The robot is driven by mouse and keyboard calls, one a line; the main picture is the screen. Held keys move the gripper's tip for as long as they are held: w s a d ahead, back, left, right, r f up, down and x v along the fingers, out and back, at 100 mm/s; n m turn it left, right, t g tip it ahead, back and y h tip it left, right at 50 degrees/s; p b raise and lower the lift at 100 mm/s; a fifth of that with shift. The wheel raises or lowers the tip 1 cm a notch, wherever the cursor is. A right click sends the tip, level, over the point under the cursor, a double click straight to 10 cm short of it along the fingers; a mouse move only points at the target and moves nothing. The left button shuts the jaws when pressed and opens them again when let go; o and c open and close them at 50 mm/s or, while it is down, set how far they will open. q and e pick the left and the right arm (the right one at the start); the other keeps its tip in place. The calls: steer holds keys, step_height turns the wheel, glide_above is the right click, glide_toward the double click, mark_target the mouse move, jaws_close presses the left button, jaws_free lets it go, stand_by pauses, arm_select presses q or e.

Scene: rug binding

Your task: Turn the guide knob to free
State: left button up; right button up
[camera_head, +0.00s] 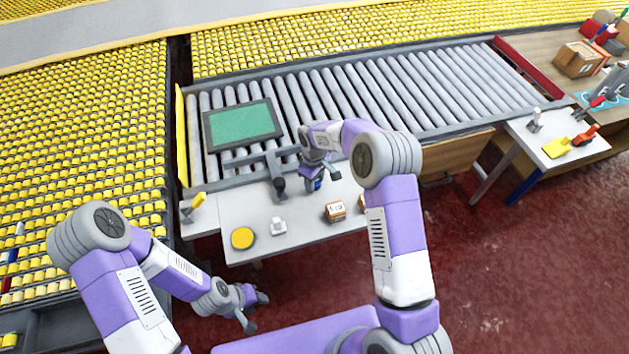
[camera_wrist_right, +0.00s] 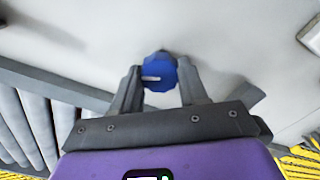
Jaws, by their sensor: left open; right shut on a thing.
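The guide knob is blue and roughly round, with a pale pointer line on its face; it shows between the fingers in the right wrist view (camera_wrist_right: 158,64) and as a small blue patch in the head view (camera_head: 317,185). The pale line lies nearly level in the wrist view, toward the left of the knob. My right gripper (camera_head: 321,174) is shut on the knob, one finger on each side. My left gripper (camera_head: 252,308) is open and empty, low in front of the white table. No label around the knob can be read.
The white table (camera_head: 244,205) carries a yellow disc (camera_head: 242,238), a small white block (camera_head: 279,226), a dark upright post (camera_head: 279,188) and a small box (camera_head: 335,211). A roller conveyor with a green panel (camera_head: 240,124) lies behind. Red floor is free at right.

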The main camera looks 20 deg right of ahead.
steer(key=shift+m, duration=2)
steer(key=o, duration=1.1)
steer(key=shift+c, duration=0.2)
steer(key=shift+r+p, duration=0.35)
steer(key=shift+r, duration=3.45)
